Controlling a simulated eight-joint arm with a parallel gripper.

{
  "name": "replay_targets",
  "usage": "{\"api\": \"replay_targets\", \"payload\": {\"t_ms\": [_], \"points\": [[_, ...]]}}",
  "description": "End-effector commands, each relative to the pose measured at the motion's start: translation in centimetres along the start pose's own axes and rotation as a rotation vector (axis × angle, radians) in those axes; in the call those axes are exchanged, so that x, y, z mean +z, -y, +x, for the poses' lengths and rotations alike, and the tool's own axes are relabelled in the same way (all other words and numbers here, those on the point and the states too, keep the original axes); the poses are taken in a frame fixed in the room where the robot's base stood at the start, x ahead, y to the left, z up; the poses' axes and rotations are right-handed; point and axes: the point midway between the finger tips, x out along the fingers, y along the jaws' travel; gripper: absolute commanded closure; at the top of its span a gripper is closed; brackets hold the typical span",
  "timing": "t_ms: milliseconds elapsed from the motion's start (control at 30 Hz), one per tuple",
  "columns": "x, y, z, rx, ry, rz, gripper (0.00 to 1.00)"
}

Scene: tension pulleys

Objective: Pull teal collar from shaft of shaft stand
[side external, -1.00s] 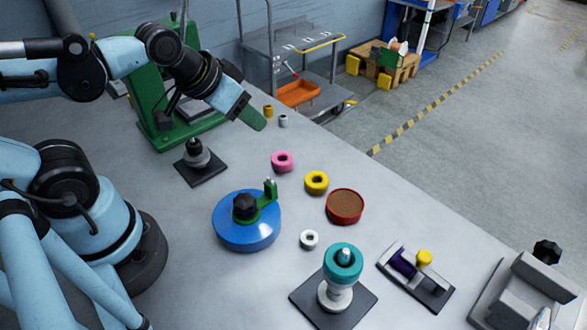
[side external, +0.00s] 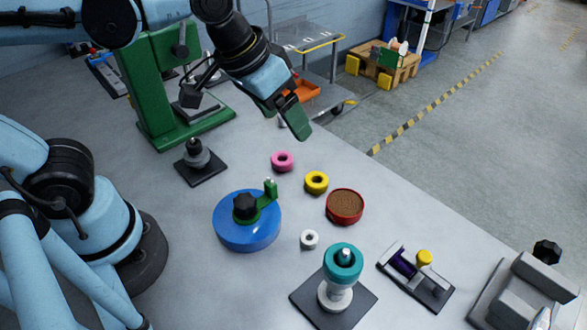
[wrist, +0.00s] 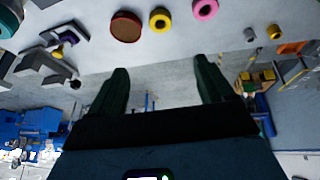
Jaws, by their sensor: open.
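The teal collar (side external: 343,261) sits around the shaft of the shaft stand (side external: 336,297), near its top, at the front of the table. The shaft's grey tip shows through the collar's hole. The stand is upright on a dark square base. In the wrist view the teal collar (wrist: 6,24) is cut off at the upper left corner. My gripper (side external: 290,117) is in the air over the table's far edge, well away from the collar. In the wrist view its two dark green fingers (wrist: 160,85) are wide apart with nothing between them.
A blue disc with a black knob (side external: 246,222), a red dish (side external: 345,206), yellow ring (side external: 316,182), pink ring (side external: 283,161) and white ring (side external: 309,239) lie around mid-table. A tensioner fixture (side external: 416,277) and grey vise (side external: 527,293) stand right. A green press (side external: 170,100) stands behind.

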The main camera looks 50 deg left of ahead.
Motion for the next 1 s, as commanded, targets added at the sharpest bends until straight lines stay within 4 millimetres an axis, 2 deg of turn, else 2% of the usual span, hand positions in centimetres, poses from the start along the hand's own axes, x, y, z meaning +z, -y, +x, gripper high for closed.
{"api": "replay_targets", "payload": {"t_ms": [33, 200, 300, 433, 567, 700, 867, 1000], "points": [[-0.6, -2.8, -0.6, 0.022, 0.052, 0.029, 0.19], [-0.5, -11.1, -2.6, 0.036, 0.229, 0.087, 0.19], [0.4, -15.4, -3.8, 0.018, 0.314, 0.123, 0.19], [1.9, -19.4, -5.1, -0.015, 0.388, 0.158, 0.19], [2.9, -21.3, -5.8, -0.040, 0.424, 0.176, 0.19], [3.4, -21.7, -5.7, -0.047, 0.433, 0.179, 0.19], [4.0, -21.5, -4.2, -0.047, 0.433, 0.178, 0.19], [4.9, -21.4, -2.1, -0.046, 0.432, 0.178, 0.19]]}}
